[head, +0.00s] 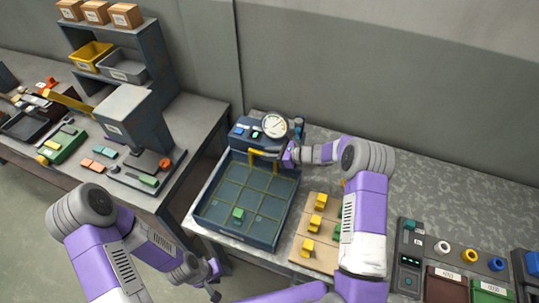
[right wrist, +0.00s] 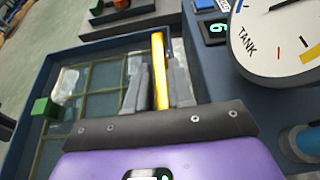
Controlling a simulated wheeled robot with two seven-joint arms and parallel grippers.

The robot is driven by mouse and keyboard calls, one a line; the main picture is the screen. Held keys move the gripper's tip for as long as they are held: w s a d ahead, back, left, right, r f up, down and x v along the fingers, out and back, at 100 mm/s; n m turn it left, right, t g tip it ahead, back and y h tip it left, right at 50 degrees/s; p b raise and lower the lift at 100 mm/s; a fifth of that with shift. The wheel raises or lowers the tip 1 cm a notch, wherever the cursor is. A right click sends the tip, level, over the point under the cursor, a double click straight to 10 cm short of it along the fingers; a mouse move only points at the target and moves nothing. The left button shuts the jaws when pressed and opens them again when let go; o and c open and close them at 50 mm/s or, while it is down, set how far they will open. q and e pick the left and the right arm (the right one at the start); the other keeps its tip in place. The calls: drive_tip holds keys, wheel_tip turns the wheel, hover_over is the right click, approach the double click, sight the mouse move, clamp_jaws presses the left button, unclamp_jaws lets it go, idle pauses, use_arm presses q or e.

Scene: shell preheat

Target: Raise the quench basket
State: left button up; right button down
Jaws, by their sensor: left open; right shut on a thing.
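The quench tank (head: 282,212) is a dark blue open box on the right bench. The quench basket (head: 250,182), a yellowish wire grid, lies inside the tank walls; its exact height is hard to tell. A yellow handle (head: 264,153) stands at the tank's back end, and it also shows in the right wrist view (right wrist: 160,50). My right gripper (head: 283,156) is shut on this handle, with a finger on each side of it in the right wrist view (right wrist: 158,88). A green block (head: 238,213) sits in the grid's front part. My left gripper (head: 213,282) is open and empty, left of the tank's front, away from it.
A round gauge (head: 275,125) marked TANK stands on the control box (head: 242,133) behind the tank. A wooden board (head: 313,248) with several yellow pieces is right of the tank. Farther right is a panel with coloured knobs (head: 442,247). The left bench (head: 205,115) holds shelves and tools.

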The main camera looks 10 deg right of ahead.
wheel_tip(320, 180, up, 5)
drive_tip(key=shift+r+p, duration=0.2)
drive_tip(key=shift+p, duration=0.5)
drive_tip(key=shift+w, duration=0.1)
drive_tip(key=shift+r, duration=0.15)
drive_tip(key=c, duration=1.1)
unclamp_jaws()
drive_tip(key=shift+s+d, duration=0.2)
drive_tip(key=shift+d, duration=0.05)
drive_tip(key=v, duration=0.7)
